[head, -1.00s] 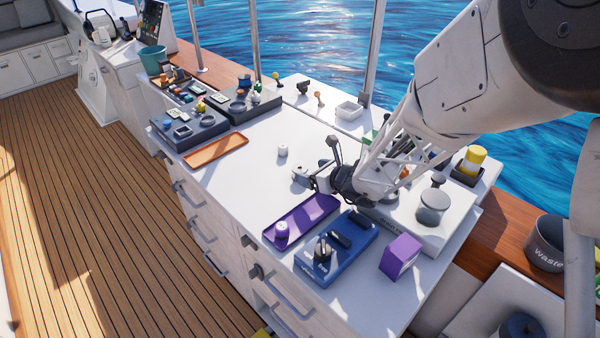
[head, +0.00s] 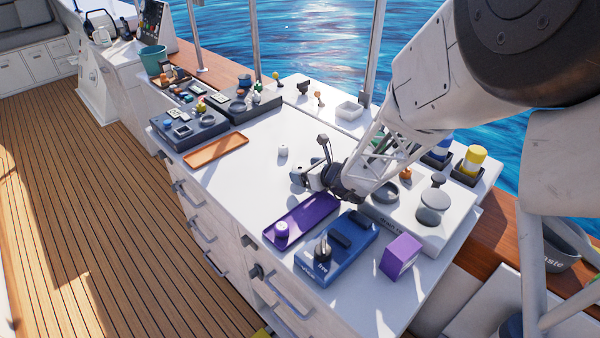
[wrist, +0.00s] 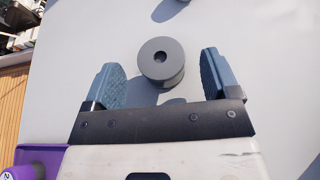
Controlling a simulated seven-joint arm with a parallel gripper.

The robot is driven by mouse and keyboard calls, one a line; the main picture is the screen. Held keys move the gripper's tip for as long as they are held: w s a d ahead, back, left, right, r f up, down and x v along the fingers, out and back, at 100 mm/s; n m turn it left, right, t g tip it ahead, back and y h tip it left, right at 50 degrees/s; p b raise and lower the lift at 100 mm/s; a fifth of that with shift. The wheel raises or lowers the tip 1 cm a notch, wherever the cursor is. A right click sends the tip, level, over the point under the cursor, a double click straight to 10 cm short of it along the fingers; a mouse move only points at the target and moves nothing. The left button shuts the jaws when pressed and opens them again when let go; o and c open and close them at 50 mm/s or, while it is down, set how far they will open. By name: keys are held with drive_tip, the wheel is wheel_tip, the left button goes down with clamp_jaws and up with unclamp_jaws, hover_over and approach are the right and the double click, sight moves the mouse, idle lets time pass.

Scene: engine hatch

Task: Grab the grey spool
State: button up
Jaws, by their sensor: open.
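The grey spool (wrist: 161,62) is a short cylinder with a dark centre hole, upright on the pale worktop in the wrist view. My gripper (wrist: 160,72) is open, with one blue-grey finger on each side of it. A gap shows between the spool and each finger, slightly wider on the left. The spool's top face is clear of anything. In the head view my gripper (head: 304,177) is low over the worktop, behind the purple tray (head: 321,209). I cannot clearly pick out the spool there, beside the fingers.
A small pale cylinder (head: 283,151) stands beyond my gripper. The orange tray (head: 217,151) lies farther left. A blue fixture (head: 345,262) and purple box (head: 401,257) are nearer the front. The worktop between the orange and purple trays is mostly clear.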

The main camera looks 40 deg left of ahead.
sight(302, 169)
drive_tip(key=shift+x, duration=1.5)
drive_tip(key=shift+c, duration=0.2)
drive_tip(key=c, duration=1)
